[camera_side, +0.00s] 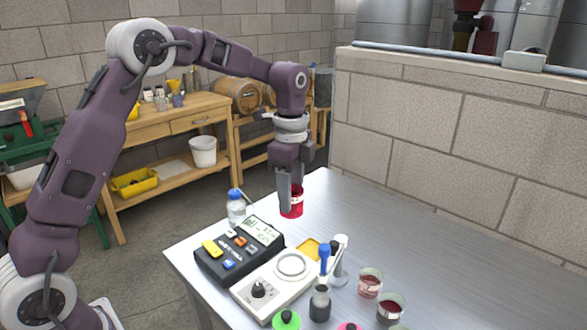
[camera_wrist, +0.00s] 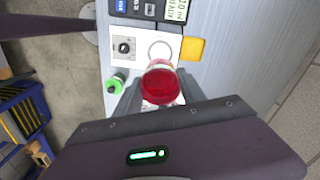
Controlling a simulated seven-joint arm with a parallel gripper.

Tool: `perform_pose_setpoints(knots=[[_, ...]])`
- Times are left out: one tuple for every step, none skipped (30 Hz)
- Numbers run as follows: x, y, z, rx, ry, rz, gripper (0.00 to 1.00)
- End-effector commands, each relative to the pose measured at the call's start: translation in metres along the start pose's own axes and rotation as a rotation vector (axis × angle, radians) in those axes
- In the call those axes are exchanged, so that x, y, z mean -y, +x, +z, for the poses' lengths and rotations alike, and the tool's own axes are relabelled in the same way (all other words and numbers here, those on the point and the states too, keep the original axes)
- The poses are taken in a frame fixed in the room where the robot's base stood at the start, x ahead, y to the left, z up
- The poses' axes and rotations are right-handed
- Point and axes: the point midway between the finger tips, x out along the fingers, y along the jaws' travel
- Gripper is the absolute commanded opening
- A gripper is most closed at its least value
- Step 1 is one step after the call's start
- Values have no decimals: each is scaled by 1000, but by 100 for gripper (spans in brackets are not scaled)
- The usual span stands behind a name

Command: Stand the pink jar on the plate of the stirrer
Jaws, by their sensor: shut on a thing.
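My gripper (camera_side: 291,204) is shut on the pink jar (camera_side: 292,206), which looks deep pinkish red, and holds it upright in the air. In the wrist view the jar's round red top (camera_wrist: 161,87) shows between my fingers (camera_wrist: 160,92). The stirrer (camera_side: 262,290) is a white box with a dark knob; its round plate (camera_side: 292,265) is bare and pale. The stirrer also shows in the wrist view (camera_wrist: 125,30), with the plate (camera_wrist: 160,50) just above the jar in the picture. Jar and plate are apart.
A dark meter (camera_side: 238,252) stands left of the stirrer, a blue-capped bottle (camera_side: 236,208) behind it. The table's right side is clear.

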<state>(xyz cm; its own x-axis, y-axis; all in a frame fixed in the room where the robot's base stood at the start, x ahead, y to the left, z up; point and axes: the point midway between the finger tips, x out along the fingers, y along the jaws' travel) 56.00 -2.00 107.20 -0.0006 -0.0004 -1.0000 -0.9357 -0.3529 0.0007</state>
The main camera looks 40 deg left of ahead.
Motion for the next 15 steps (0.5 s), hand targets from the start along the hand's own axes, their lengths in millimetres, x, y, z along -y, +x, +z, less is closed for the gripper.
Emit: perform_pose_setpoints(knots=[[-1, 17, 0, 2, 0, 6, 0], [-2, 26, 0, 2, 0, 6, 0], [-1, 41, 0, 2, 0, 6, 0], [-1, 50, 0, 2, 0, 6, 0], [-1, 60, 0, 2, 0, 5, 0], [-1, 72, 0, 2, 0, 6, 0], [-1, 79, 0, 1, 0, 4, 0], [-1, 86, 0, 1, 0, 3, 0], [-1, 93, 0, 1, 0, 3, 0], [0, 97, 0, 1, 0, 1, 0], [0, 100, 0, 1, 0, 1, 0], [0, 104, 0, 1, 0, 1, 0], [0, 107, 0, 0, 0, 0, 0], [0, 110, 0, 1, 1, 0, 0], [0, 114, 0, 1, 1, 1, 0]])
